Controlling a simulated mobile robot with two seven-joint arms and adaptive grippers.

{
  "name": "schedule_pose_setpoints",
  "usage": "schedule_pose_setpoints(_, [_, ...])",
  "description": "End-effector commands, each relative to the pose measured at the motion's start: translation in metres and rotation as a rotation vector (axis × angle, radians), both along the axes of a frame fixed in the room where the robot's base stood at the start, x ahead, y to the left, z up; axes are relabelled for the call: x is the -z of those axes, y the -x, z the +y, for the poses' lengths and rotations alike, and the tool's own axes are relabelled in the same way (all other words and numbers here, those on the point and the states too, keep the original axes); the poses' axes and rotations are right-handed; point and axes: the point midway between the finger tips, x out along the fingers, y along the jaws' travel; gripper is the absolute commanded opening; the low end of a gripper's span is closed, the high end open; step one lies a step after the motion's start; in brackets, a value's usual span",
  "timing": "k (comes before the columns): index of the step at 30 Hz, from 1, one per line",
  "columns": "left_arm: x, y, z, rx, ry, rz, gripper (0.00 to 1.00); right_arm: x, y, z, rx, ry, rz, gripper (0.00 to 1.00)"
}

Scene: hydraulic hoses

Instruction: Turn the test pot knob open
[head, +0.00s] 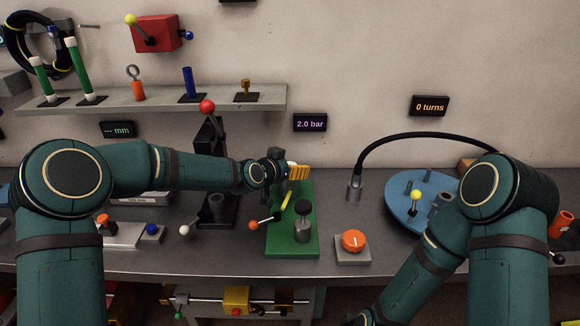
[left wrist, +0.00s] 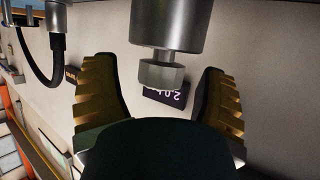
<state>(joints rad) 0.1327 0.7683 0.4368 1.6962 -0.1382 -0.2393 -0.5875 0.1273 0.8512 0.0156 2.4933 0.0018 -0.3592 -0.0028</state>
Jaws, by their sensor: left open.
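A green stand (head: 309,244) on the bench carries a steel pot (head: 303,228) with a dark round knob (head: 303,206) on top. A lever with an orange ball (head: 253,225) sticks out at its left, and a yellow handle (head: 287,203) is behind. Which part is the test pot knob is not certain. My left gripper (head: 297,172) is open above the back of the stand, apart from the dark knob. In the left wrist view its ribbed fingers (left wrist: 165,100) are spread, with a steel hex fitting (left wrist: 160,76) between them; contact is unclear.
An orange knob on a grey box (head: 353,241) stands right of the green stand. A blue round plate (head: 398,208) and a black hose (head: 425,136) are further right. A red-ball lever (head: 207,107) rises at left. A wall display (head: 310,123) reads 2.0 bar.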

Motion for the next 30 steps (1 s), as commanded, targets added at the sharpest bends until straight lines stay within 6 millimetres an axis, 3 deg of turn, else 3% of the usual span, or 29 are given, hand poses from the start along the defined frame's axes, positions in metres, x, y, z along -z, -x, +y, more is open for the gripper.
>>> schedule_pose_setpoints(6, [0.0, 0.0, 0.0, 0.0, 0.0, 0.0, 0.74, 0.0, 0.0, 0.0, 0.0, 0.0, 0.0, 0.0])
schedule_pose_setpoints(12, [0.0, 0.0, 0.0, 0.0, -0.001, -0.001, 0.05, 0.0, 0.0, 0.0, 0.0, 0.0, 0.0, 0.0])
schedule_pose_setpoints(30, [-0.002, 0.001, -0.003, -0.088, -0.004, -0.001, 0.04, -0.011, 0.002, 0.0, -0.001, -0.001, 0.005, 0.0])
